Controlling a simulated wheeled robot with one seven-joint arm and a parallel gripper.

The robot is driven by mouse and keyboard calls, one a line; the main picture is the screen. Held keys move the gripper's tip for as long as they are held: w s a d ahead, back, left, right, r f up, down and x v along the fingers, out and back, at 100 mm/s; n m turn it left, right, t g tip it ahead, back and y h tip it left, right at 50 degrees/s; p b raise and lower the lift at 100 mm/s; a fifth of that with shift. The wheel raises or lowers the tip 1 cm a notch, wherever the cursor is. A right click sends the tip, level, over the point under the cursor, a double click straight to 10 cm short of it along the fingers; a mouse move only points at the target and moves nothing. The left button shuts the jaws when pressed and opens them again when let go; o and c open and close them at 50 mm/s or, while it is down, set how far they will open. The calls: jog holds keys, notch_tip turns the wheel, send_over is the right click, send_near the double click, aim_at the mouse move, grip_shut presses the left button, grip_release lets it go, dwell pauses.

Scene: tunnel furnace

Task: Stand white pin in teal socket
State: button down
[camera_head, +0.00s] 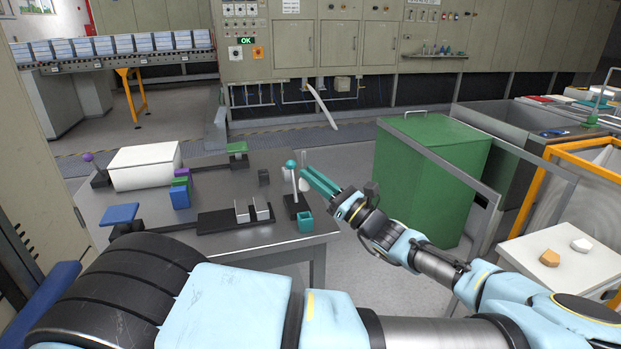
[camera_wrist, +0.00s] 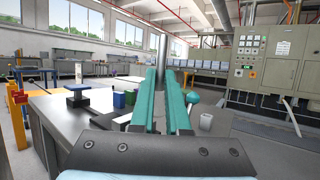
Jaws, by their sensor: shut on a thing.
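My gripper (camera_head: 318,180) has teal fingers and reaches in from the right, over the table's right edge. It is shut on the white pin (camera_head: 304,184), a slim pale cylinder held about upright at the fingertips. In the wrist view the pin (camera_wrist: 162,52) looks grey and rises between the fingers (camera_wrist: 163,95); its lower part is hidden. The teal socket (camera_head: 306,222) is a small open block at the table's front right corner. It stands below the pin and apart from it. I cannot make out the socket in the wrist view.
A lever with a teal ball (camera_head: 291,163) stands close left of the fingers; the ball also shows in the wrist view (camera_wrist: 193,97). A dark rack with pale plates (camera_head: 235,222), blue block (camera_head: 179,196) and white box (camera_head: 145,167) occupy the table. A green bin (camera_head: 430,175) stands right.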

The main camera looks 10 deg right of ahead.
jog(key=b, duration=0.6)
send_over(312, 219)
jog(key=shift+f, duration=3.15)
jog(key=shift+f+b, duration=0.85)
jog(key=shift+f, duration=1.45)
jog(key=c, duration=0.8)
grip_release()
jog(key=shift+f, duration=0.1)
jog(key=shift+r, duration=0.2)
jog(key=shift+s+d, duration=0.1)
